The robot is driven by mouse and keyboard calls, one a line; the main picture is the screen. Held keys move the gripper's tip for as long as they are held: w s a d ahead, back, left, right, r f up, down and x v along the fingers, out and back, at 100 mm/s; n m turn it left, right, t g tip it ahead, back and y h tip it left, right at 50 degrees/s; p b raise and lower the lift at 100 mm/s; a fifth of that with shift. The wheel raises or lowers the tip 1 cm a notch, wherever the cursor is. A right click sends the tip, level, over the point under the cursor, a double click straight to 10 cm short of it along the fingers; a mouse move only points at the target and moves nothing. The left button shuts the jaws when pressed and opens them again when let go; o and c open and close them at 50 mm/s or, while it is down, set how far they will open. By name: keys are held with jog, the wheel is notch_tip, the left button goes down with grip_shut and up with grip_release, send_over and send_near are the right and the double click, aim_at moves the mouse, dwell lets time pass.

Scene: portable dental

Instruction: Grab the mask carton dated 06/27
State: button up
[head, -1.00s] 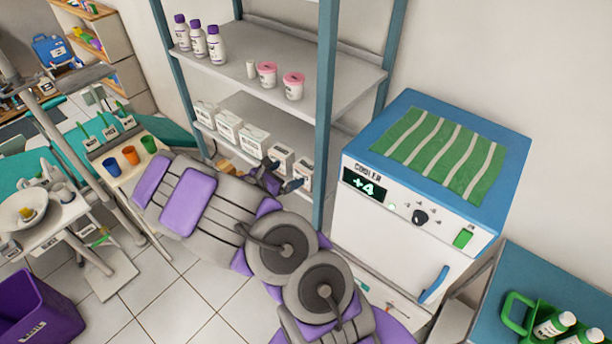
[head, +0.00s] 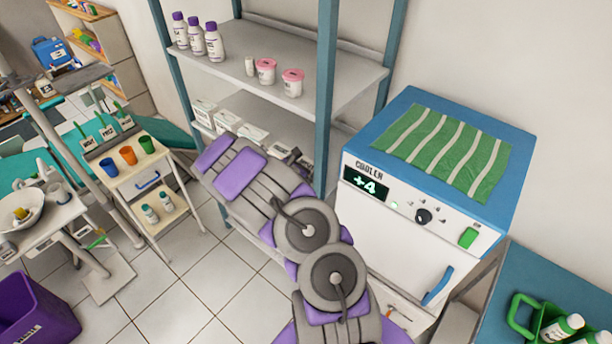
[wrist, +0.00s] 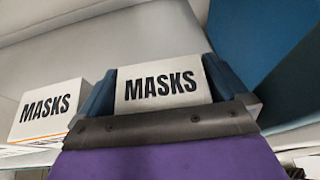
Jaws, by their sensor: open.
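White mask cartons stand in a row on the lower shelf; in the head view the left ones (head: 227,121) show beside my arm. My arm covers much of the others. In the wrist view, one carton marked MASKS (wrist: 162,85) sits between the two dark blue fingers of my gripper (wrist: 160,90). The fingers are open, one on each side of it; I cannot tell whether they touch it. A second MASKS carton (wrist: 48,112) stands to the left, outside the fingers. No date is readable on either. In the head view my gripper (head: 290,158) is mostly hidden.
A blue shelf post (head: 326,100) stands close to the right of my gripper. The upper shelf (head: 330,88) holds purple-capped bottles (head: 197,38) and pink-lidded tubs (head: 292,82). A cooler (head: 400,215) stands right of the rack. A small cart (head: 130,172) stands to the left.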

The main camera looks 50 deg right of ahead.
jog(key=shift+d+f, duration=0.15)
jog(key=shift+d, duration=0.25)
jog(key=shift+c, duration=0.3)
jog(key=shift+a, duration=0.15)
jog(key=c, duration=0.8)
